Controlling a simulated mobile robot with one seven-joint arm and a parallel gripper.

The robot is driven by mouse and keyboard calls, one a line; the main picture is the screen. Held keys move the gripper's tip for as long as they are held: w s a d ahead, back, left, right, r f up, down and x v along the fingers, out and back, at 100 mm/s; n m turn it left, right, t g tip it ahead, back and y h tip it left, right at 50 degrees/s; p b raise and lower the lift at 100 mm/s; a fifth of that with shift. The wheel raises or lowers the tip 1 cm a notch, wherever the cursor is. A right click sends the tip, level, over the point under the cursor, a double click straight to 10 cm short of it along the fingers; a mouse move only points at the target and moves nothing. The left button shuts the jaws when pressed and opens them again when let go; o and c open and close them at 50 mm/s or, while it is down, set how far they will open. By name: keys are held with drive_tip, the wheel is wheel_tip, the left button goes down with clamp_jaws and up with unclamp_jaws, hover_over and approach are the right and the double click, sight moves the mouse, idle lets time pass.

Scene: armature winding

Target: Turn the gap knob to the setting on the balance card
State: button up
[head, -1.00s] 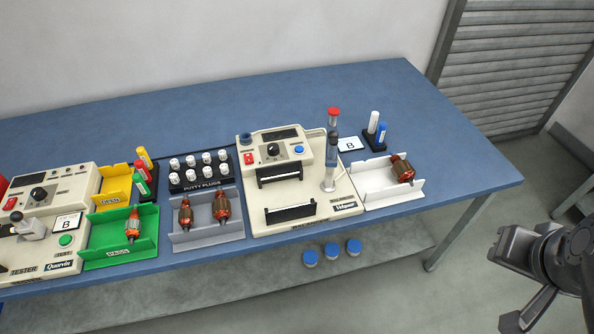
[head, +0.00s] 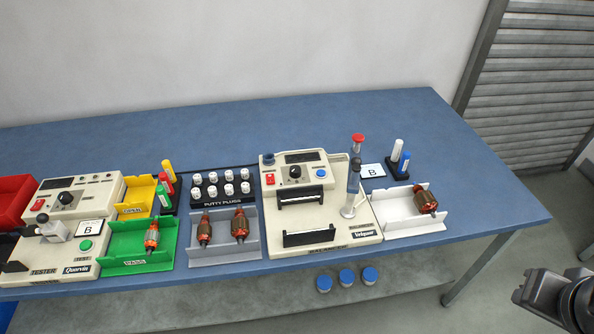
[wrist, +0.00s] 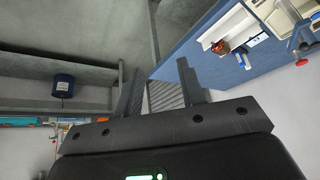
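The balancing machine (head: 318,238) is a cream unit with a display at the back of its top. A black round knob (head: 295,172) sits on its panel between a red switch and a blue button; its pointer setting is too small to read. A white card marked B (head: 373,170) lies on the bench right of this machine. My gripper (wrist: 160,66) is open and empty in the wrist view, its two dark fingers apart. It is off the bench; in the head view part of my arm shows at the lower right, well away from the knob.
A red-topped post (head: 358,140) and a grey upright stand at the machine's right. A white tray (head: 395,228) holds an armature. A tester (head: 58,262) with its own knob and B card (head: 90,228) stands left. Putty plugs (head: 222,186) stand between. Floor in front is clear.

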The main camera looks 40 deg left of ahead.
sight(295, 169)
idle(0.3)
